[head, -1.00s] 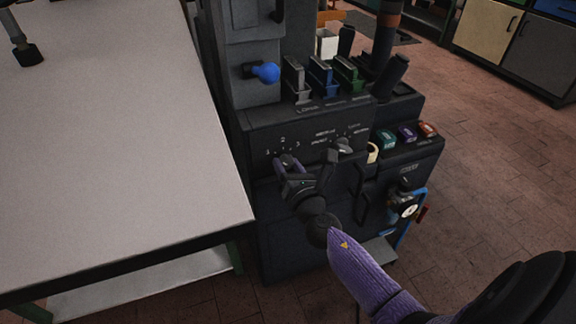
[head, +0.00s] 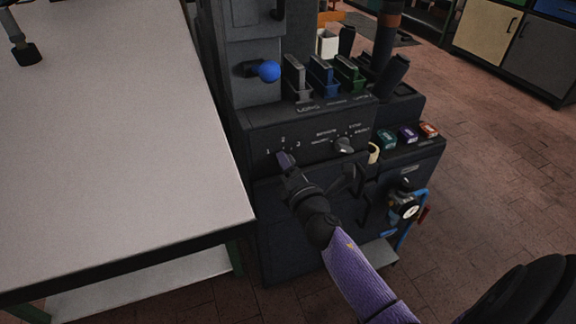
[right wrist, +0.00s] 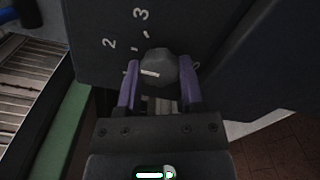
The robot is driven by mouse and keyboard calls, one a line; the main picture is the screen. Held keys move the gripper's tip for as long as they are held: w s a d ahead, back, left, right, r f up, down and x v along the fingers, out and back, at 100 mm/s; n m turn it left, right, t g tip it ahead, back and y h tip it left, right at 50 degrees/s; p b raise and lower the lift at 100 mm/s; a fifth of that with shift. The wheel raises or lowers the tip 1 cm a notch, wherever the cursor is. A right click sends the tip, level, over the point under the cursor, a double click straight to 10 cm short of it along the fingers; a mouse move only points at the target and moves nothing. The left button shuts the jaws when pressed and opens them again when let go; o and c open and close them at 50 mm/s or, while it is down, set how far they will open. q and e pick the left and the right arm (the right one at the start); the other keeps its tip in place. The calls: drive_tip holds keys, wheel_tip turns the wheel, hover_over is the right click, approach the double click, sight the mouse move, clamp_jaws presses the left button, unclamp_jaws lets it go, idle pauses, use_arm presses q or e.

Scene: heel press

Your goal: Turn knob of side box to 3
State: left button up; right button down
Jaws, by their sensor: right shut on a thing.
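The side box (head: 312,135) is dark grey, and its front panel carries a left dial marked 1, 2, 3 and a second knob (head: 343,146) to the right. My right gripper (head: 285,161) is at the left dial in the head view and hides its knob. In the right wrist view, the grey knob (right wrist: 163,66) sits between the purple fingers of my right gripper (right wrist: 159,88), shut on it. A white mark on the knob points left, towards the left finger. The figures 2 and 3 show above and to the left; the 1 is not readable there. My left gripper is not in view.
A pale table (head: 110,130) stands close on the left. Brick floor (head: 500,190) is open further right.

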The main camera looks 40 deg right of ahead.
use_arm(q)
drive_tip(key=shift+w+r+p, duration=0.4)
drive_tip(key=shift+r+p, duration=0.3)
drive_tip(key=shift+p, duration=0.05)
use_arm(e)
drive_tip(key=m, duration=0.8)
drive_tip(key=shift+m, duration=0.3)
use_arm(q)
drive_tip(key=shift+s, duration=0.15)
use_arm(e)
drive_tip(key=shift+m, duration=0.3)
drive_tip(key=shift+c, duration=1.1)
unclamp_jaws()
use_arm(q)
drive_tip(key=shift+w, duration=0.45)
